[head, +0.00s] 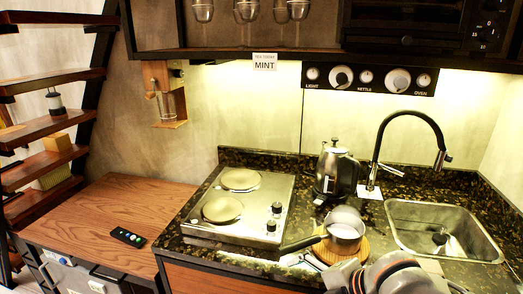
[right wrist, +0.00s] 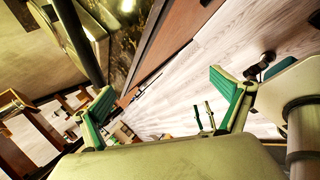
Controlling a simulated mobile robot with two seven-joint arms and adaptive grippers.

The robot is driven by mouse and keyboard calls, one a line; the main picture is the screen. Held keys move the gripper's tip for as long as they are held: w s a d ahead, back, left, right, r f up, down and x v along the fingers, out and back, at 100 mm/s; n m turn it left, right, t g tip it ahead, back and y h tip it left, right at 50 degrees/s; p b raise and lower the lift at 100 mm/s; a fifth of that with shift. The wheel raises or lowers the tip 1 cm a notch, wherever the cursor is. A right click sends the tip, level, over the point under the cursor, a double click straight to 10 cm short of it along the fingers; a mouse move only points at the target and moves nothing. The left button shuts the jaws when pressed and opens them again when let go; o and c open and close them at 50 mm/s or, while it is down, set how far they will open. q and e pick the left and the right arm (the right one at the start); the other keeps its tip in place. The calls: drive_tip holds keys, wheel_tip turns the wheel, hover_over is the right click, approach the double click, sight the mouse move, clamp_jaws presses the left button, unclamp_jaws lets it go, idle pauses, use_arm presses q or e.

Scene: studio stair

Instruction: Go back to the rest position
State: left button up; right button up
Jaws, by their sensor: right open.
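My right gripper (right wrist: 162,90) shows in the right wrist view with its two green-padded fingers spread wide and nothing between them. Beyond the fingers are a pale plank floor and a wooden cabinet edge.
A saucepan (head: 346,229) stands on a round wooden board (head: 327,250). A kettle (head: 336,172), a two-plate hob (head: 264,225) and a sink (head: 420,214) with a black tap are on the dark counter. A remote (head: 127,237) lies on the mostly clear wooden top (head: 90,215) at left.

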wheel_tip(320, 180, down, 10)
drive_tip(key=m+t+y, duration=0.1)
drive_tip(key=m+t, duration=0.3)
drive_tip(key=m, duration=0.8)
drive_tip(key=s+d+f+m+h, duration=0.5)
drive_tip(key=s+d+f+m, duration=0.3)
drive_tip(key=s+d+f, duration=0.3)
drive_tip(key=s+f, duration=0.4)
drive_tip(key=shift+d+f+m+t, duration=0.3)
drive_tip(key=shift+d+m+t, duration=0.05)
drive_tip(key=shift+m+t, duration=0.05)
